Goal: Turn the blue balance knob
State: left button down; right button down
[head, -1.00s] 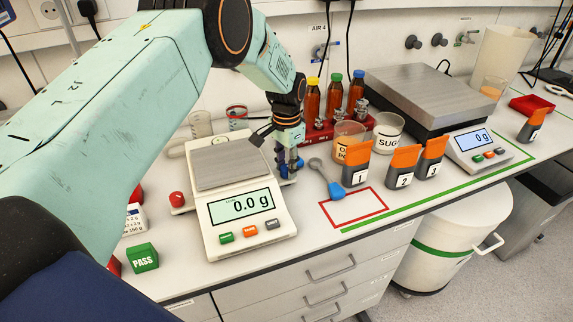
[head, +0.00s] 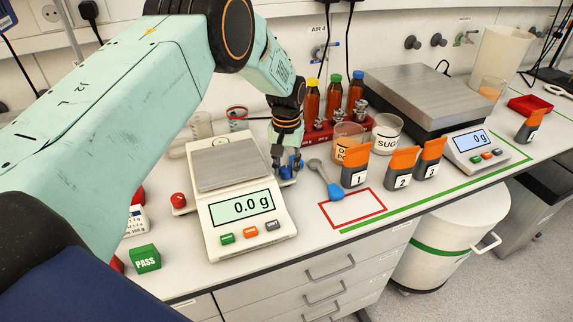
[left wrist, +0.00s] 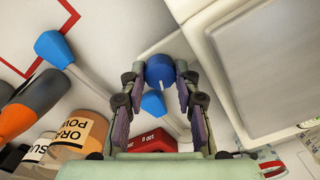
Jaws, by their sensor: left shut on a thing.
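The blue balance knob (left wrist: 160,71) is between my left gripper's fingers in the left wrist view, with a pale mark on its face. In the head view the knob (head: 287,173) is at the right side of the small balance, partly hidden by the fingers. My left gripper (head: 287,165) points down there, shut on the knob; it also shows in the left wrist view (left wrist: 160,80). The small balance (head: 226,178) has a steel pan and its display reads 0.0 g. A red knob (head: 178,200) is on its left side. My right gripper is not in view.
A blue-handled scoop (head: 326,182) lies right of the balance, near an orange-lidded box (head: 355,165) marked 1. A green PASS block (head: 146,258) sits front left.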

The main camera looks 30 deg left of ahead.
pick_arm(q)
jog(key=shift+s+f+n, duration=0.1)
jog(key=shift+s+n, duration=0.05)
jog(key=shift+n, duration=0.45)
jog(key=c, duration=1.4)
grip_release()
jog(key=o, duration=0.4)
